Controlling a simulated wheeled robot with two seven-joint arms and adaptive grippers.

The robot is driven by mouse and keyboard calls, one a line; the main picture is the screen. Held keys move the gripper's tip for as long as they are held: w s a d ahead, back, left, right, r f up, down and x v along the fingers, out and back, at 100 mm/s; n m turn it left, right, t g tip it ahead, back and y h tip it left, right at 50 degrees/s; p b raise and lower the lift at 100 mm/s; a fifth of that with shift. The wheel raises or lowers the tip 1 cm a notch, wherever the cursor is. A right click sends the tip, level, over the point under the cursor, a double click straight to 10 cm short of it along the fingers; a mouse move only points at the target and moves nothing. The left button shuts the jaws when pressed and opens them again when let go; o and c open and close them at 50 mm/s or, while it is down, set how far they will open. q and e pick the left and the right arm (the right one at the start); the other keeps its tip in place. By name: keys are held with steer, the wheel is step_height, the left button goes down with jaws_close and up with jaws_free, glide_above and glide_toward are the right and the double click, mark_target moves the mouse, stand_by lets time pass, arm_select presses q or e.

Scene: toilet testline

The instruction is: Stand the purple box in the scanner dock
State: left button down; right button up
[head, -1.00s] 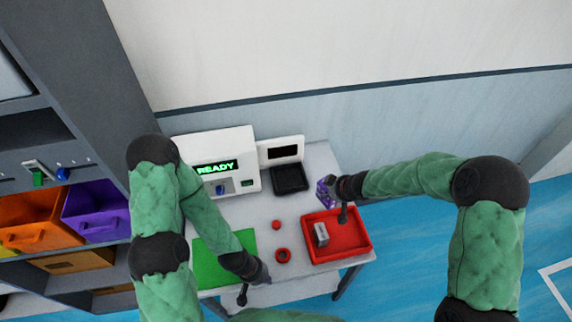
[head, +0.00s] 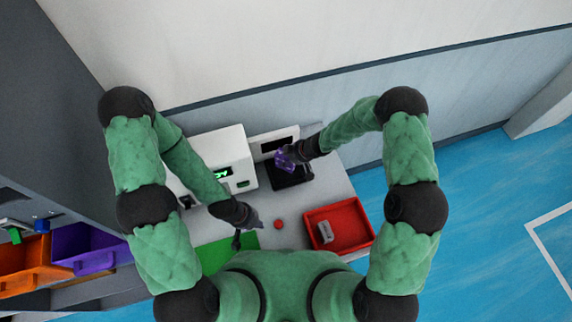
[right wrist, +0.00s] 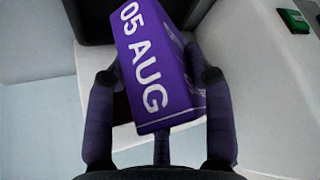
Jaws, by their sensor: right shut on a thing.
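The purple box (head: 284,162) is in my right gripper (head: 288,155), held over the black tray of the scanner dock (head: 300,181). In the right wrist view the purple box (right wrist: 150,75) sits tilted between the two fingers, with "05 AUG" in white on its face. A dark surface shows behind its upper end. The gap between box and dock cannot be told, and the box's far end is out of view. My left gripper (head: 248,231) is empty, fingers apart, above the table near the green mat.
The white machine (head: 228,150) with a green display stands left of the dock, partly hidden by my left arm. A red tray (head: 352,215) holding a grey item (head: 325,232) is at the right. A red button (head: 278,224) and the green mat (head: 215,256) lie in front.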

steer(key=shift+w+f, duration=0.15)
steer(key=shift+f, duration=0.7)
arm_select(q)
steer(key=shift+w+f+b, duration=0.15)
steer(key=shift+f+b, duration=0.35)
steer(key=shift+f, duration=0.15)
arm_select(e)
steer(key=shift+f, duration=1.8)
arm_select(q)
steer(key=shift+f, duration=0.15)
arm_select(e)
steer(key=shift+f, duration=0.15)
steer(key=o, duration=1.3)
steer(key=shift+c, duration=0.2)
